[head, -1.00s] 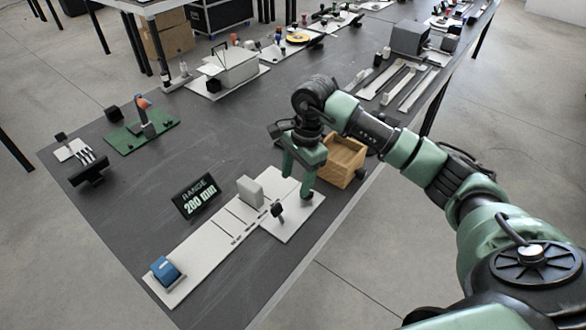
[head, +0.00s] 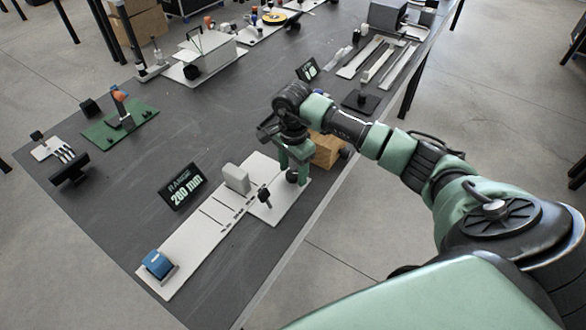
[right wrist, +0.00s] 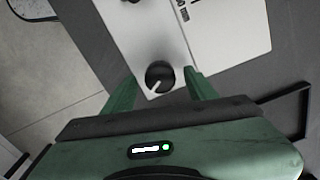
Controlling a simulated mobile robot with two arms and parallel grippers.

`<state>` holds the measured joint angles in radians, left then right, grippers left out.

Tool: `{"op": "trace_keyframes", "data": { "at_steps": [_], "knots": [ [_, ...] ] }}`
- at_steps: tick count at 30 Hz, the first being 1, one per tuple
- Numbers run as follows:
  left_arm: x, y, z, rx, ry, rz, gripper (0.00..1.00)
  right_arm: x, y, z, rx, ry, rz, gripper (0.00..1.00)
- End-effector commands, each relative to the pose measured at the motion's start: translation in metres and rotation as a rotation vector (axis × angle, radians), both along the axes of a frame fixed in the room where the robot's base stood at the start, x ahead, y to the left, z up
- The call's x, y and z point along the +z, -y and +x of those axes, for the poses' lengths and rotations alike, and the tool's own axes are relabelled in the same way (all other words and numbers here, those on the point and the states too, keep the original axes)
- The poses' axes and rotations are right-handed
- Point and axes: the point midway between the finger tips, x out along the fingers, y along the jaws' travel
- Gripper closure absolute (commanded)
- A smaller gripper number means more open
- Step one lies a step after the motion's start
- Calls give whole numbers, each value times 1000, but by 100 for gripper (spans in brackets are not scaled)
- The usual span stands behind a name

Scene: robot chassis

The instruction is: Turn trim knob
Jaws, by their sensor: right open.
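A round black knob with a white pointer line (right wrist: 159,76) sits on the end of a pale plate (right wrist: 150,40) in the right wrist view. My right gripper (right wrist: 160,77) is open, with one green finger on each side of the knob. I cannot tell whether the fingers touch it. In the head view my right gripper (head: 294,172) points down over the right end of the pale plate (head: 270,210) and largely hides the knob. My left gripper is not in view.
A small black upright handle (head: 265,196) stands on the same plate, close to my gripper. A sign reading "RANGE 200 mm" (head: 182,187), a grey block (head: 236,179) and a blue block (head: 157,263) are nearby. A wooden box (head: 327,151) sits behind my gripper.

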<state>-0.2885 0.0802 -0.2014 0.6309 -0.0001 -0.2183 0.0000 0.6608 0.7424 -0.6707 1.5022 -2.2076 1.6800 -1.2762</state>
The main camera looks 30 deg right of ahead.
Motion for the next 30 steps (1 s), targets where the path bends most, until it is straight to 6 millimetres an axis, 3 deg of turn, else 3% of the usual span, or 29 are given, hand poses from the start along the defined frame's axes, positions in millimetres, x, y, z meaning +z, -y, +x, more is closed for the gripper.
{"op": "trace_keyframes", "data": {
  "at_steps": [2,6,8,20,30],
  "knots": [
    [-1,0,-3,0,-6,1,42,0,0,0,0,0,0,49],
    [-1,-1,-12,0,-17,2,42,0,0,0,0,0,0,88],
    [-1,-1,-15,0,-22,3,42,0,0,0,0,0,0,100],
    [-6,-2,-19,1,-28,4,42,0,1,0,-73,0,-1,100],
    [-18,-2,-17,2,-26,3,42,0,0,0,-336,3,1,100]
  ]
}}
